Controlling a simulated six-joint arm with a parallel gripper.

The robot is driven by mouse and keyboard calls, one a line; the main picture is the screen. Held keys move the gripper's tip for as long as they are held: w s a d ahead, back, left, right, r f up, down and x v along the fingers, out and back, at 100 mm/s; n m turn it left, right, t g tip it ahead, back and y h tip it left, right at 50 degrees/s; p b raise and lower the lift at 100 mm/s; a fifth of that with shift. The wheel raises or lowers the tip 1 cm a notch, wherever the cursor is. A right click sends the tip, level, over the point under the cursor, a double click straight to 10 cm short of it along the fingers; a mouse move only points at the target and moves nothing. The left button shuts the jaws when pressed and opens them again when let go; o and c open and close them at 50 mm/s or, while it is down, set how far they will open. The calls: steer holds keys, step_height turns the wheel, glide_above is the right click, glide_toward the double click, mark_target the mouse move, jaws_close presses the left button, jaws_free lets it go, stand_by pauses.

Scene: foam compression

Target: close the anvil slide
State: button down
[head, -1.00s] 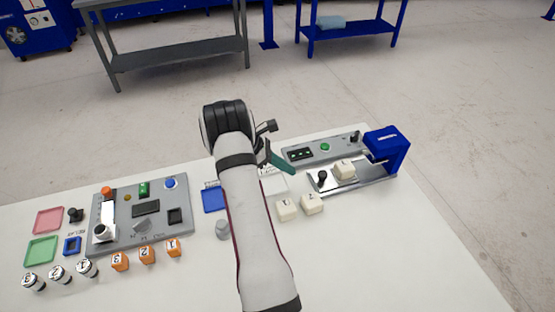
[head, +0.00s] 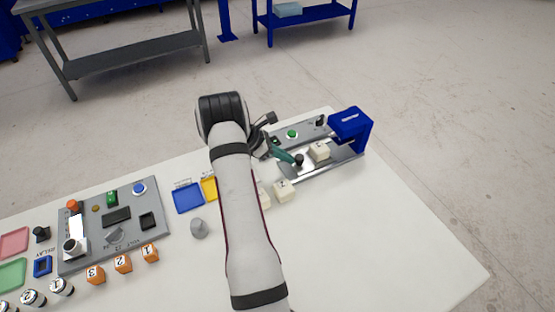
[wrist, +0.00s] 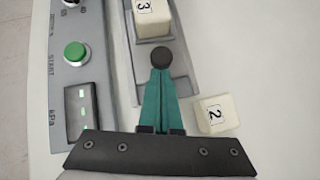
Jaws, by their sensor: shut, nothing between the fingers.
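The anvil slide (head: 310,164) is a grey metal plate that leads up to the blue press frame (head: 350,125). A black knob (head: 299,159) stands at its near end; it also shows in the wrist view (wrist: 163,58). A cream foam block (head: 319,151) marked 3 in the wrist view (wrist: 151,17) sits on the slide beyond the knob, short of the blue frame. My gripper (head: 290,157) has teal fingers, shut and empty. In the wrist view, the fingertips (wrist: 161,75) are right at the knob's near side; I cannot tell whether they touch.
A grey panel with a green start button (head: 292,134) lies along the slide's far side. A cream block (head: 282,190) marked 2 in the wrist view (wrist: 216,114) stands close beside my fingers. The white table is clear at the front right.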

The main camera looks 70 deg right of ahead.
mark_target(311, 148)
steer(key=s+d, duration=0.5)
steer(key=s, duration=0.1)
steer(key=shift+d, duration=0.35)
